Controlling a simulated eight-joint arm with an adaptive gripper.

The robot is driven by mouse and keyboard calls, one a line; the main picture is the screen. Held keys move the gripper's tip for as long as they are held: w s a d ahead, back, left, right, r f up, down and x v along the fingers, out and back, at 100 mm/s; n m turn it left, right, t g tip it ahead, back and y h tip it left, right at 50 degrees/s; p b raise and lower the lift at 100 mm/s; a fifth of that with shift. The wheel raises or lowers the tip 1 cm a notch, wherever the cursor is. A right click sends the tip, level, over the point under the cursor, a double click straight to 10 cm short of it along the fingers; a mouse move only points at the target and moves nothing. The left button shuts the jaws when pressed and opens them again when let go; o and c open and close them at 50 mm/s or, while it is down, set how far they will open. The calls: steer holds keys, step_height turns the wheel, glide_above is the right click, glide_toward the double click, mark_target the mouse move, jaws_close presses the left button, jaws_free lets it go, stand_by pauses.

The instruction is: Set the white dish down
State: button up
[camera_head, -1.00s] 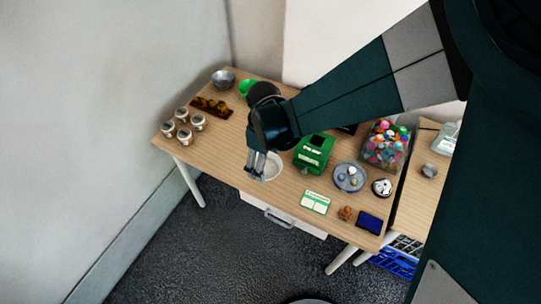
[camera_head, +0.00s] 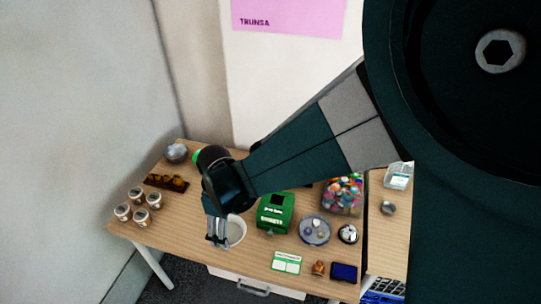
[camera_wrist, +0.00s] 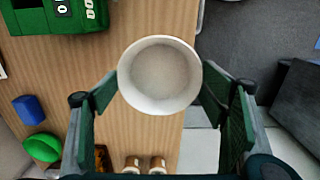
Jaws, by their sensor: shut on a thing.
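The white dish (camera_wrist: 160,75) is a round, shallow bowl, seen from above in the wrist view between the two fingers of my gripper (camera_wrist: 160,92). The fingers touch its left and right sides. In the head view the dish (camera_head: 237,230) shows beside my gripper (camera_head: 217,240), at the front edge of the wooden table (camera_head: 185,228). My gripper hides part of the dish there. I cannot tell whether the dish touches the table top or is held just above it.
A green box (camera_head: 275,213) stands right of the dish, with a grey plate (camera_head: 315,231) beyond it. A green and white card (camera_head: 287,263) lies near the front edge. Several jars (camera_head: 140,200) stand at the left. Bare wood lies between jars and dish.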

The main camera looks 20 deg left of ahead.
mark_target(229, 234)
steer(key=shift+r, duration=0.1)
step_height(229, 234, up, 11)
steer(key=w+d+m, duration=0.4)
steer(key=w+d, duration=0.9)
steer(key=d, duration=0.3)
steer(key=w+d+m, duration=0.5)
steer(key=w+d, duration=0.8)
steer(key=d, duration=0.3)
steer(key=w+d+m, duration=0.1)
steer(key=d+m, duration=0.3)
steer(key=d, duration=1.9)
steer(key=w+d+m, duration=0.2)
steer(key=d+m, duration=0.3)
steer(key=d, duration=1.8)
step_height(229, 234, down, 11)
steer(key=shift+s+d, duration=0.25)
